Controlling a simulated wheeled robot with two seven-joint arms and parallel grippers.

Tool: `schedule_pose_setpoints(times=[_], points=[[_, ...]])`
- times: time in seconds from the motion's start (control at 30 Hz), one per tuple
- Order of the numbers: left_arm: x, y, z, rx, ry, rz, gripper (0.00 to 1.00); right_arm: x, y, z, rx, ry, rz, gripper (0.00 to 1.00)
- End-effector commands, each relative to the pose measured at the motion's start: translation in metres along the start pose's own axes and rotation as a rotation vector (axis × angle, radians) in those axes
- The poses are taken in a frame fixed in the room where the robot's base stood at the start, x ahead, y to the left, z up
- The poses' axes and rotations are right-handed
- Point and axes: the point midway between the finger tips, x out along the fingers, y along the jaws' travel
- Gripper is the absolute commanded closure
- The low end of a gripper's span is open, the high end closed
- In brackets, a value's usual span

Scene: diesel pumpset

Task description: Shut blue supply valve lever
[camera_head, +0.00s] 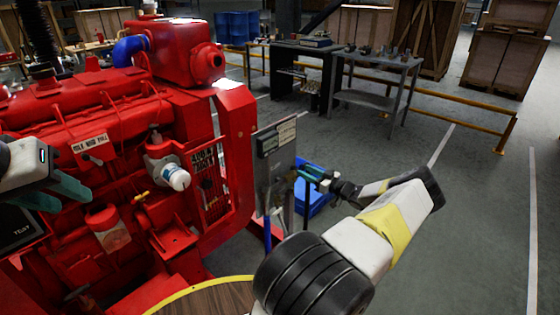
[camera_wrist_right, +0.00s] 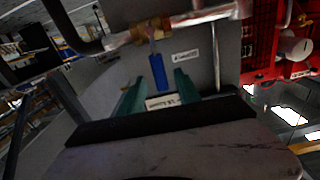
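The blue supply valve lever (camera_wrist_right: 158,72) hangs below a brass valve body (camera_wrist_right: 150,31) on a pipe, in front of a grey panel, in the right wrist view. My right gripper (camera_wrist_right: 159,78) is open, with one teal finger on each side of the lever's lower part. Gaps show between lever and fingers; depth is hard to judge. In the head view my right gripper (camera_head: 310,178) is at the panel's (camera_head: 270,180) right side, and the lever cannot be made out. My left gripper (camera_head: 66,190) is open and empty in front of the red engine, at the left edge.
The red engine (camera_head: 105,115) fills the left of the head view. A blue bin (camera_head: 318,200) stands on the floor behind my right gripper. A grey workbench (camera_head: 375,62) and yellow rail (camera_head: 450,97) are further back. The floor at right is clear.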

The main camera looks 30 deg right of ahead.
Motion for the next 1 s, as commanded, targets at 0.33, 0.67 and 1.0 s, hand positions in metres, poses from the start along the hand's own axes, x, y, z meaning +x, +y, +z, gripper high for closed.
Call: schedule_pose_setpoints(times=[0.33,0.67,1.0], points=[[0.000,0.000,0.000,0.000,0.000,0.000,0.64,-0.043,0.000,0.000,0.000,-0.001,0.000,0.60],[0.000,0.000,0.000,0.000,0.000,0.000,0.64,-0.045,0.000,0.000,0.000,-0.001,0.000,0.60],[0.000,0.000,0.000,0.000,0.000,0.000,0.64,-0.045,0.000,0.000,0.000,-0.001,0.000,0.60]])
